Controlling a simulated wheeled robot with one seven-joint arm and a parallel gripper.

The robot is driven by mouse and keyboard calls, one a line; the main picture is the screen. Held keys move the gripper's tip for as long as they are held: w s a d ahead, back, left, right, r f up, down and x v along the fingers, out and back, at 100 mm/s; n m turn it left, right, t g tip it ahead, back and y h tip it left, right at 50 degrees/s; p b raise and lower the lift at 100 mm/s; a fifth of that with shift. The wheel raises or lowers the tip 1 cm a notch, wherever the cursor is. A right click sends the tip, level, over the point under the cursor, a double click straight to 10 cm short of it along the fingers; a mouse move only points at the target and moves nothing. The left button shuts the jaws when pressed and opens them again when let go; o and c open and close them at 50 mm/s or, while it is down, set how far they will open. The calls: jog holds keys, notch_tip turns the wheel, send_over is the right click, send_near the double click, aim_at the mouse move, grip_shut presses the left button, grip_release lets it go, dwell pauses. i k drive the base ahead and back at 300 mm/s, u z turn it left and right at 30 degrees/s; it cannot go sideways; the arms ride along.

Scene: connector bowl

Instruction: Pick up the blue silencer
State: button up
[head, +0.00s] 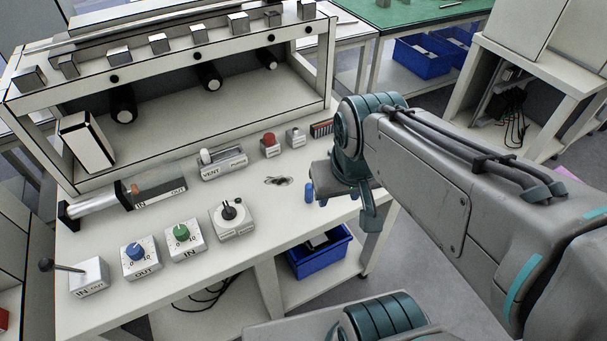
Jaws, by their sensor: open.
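The blue silencer (309,192) appears as a small upright blue cylinder on the white workbench (290,225), near its front right part. My gripper (345,210) is open, just to the right of the silencer in the head view. Its nearer finger hangs down over the bench's front edge area, and its other finger is partly hidden by the wrist. I see no contact between gripper and silencer. The gap in depth between them is hard to tell.
A small dark cluster (278,181) lies left of the silencer. A black-knobbed box (232,218), a vent box (223,163) and a red-button box (270,146) stand farther left and behind. A blue bin (318,255) sits on the shelf below.

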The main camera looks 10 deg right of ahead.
aim_at(309, 191)
jog(key=k, duration=1.2)
jog(key=z, duration=1)
jog(key=i, duration=1.3)
jog(key=u, duration=0.5)
jog(key=i, duration=0.55)
jog(key=u, duration=0.55)
